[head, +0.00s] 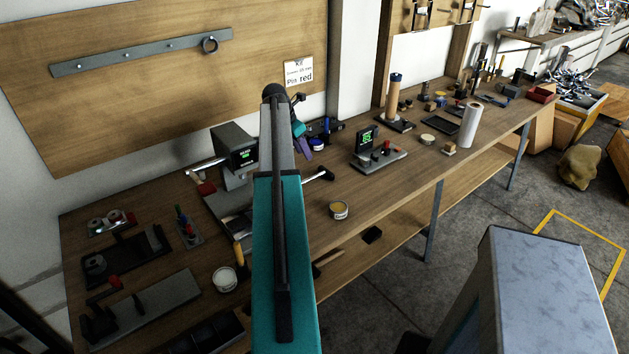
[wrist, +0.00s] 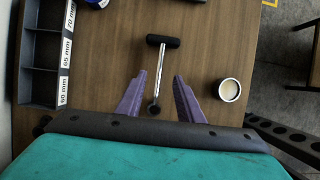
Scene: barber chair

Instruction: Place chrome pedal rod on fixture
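The chrome pedal rod (wrist: 158,74) has a black crossbar at its far end and a black round end near my gripper. In the wrist view its lower part lies between the two purple fingers of my gripper (wrist: 160,76), with a gap on each side. My gripper is open and not holding the rod. In the head view my arm hides most of the gripper, with a purple finger (head: 304,145) showing. A rod with a black end (head: 326,173) shows just right of my arm. I cannot tell for certain which device is the fixture.
A grey device with a display (head: 236,152) stands left of my arm. A smaller green-display stand (head: 368,138) is to the right. An open tin (wrist: 229,90) stands right of the fingers; a labelled compartment tray (wrist: 40,55) lies left. Bare wood surrounds the rod.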

